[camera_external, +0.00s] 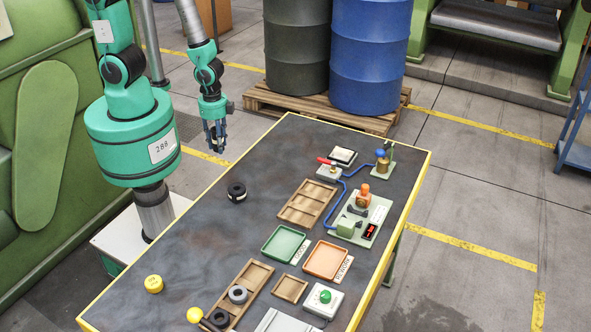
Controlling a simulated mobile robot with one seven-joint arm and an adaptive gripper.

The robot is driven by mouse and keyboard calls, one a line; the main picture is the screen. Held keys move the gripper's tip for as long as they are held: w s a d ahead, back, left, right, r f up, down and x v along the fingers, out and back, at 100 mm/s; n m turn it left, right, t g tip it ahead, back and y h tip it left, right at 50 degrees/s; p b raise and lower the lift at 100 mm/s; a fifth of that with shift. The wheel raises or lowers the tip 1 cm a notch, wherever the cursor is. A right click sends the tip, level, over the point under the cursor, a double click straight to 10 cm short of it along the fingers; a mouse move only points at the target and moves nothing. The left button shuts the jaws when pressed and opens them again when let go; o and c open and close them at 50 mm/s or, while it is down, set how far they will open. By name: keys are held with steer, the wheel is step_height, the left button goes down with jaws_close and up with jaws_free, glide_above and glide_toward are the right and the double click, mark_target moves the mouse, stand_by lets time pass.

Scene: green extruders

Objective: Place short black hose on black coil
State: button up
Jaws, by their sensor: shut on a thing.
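My gripper (216,146) hangs, pointing down, beyond the table's far left edge, at the upper left of the view. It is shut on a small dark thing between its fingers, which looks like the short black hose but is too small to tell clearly. A black coil (237,192) lies flat on the bare left part of the dark table (190,240), below and to the right of my gripper and well apart from it. No other short black hose can be made out.
A wooden tray (255,274) at the front holds a grey ring (238,294) and a dark ring (219,319). Green (284,244) and orange (326,260) trays and fixtures with a blue hose (338,205) fill the right side. A yellow round thing (154,284) stands front left.

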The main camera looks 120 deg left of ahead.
steer(key=d+r+n+p, duration=0.1)
steer(key=d+r, duration=0.3)
steer(key=d, duration=0.7)
steer(key=shift+w+d+n, duration=0.4)
steer(key=shift+w, duration=0.1)
steer(key=b, duration=0.1)
glide_above(237, 188)
steer(key=shift+f, duration=0.8)
steer(key=shift+f+b, duration=0.55)
steer(key=shift+f, duration=1.2)
steer(key=shift+f, duration=0.15)
steer(key=o, duration=1.2)
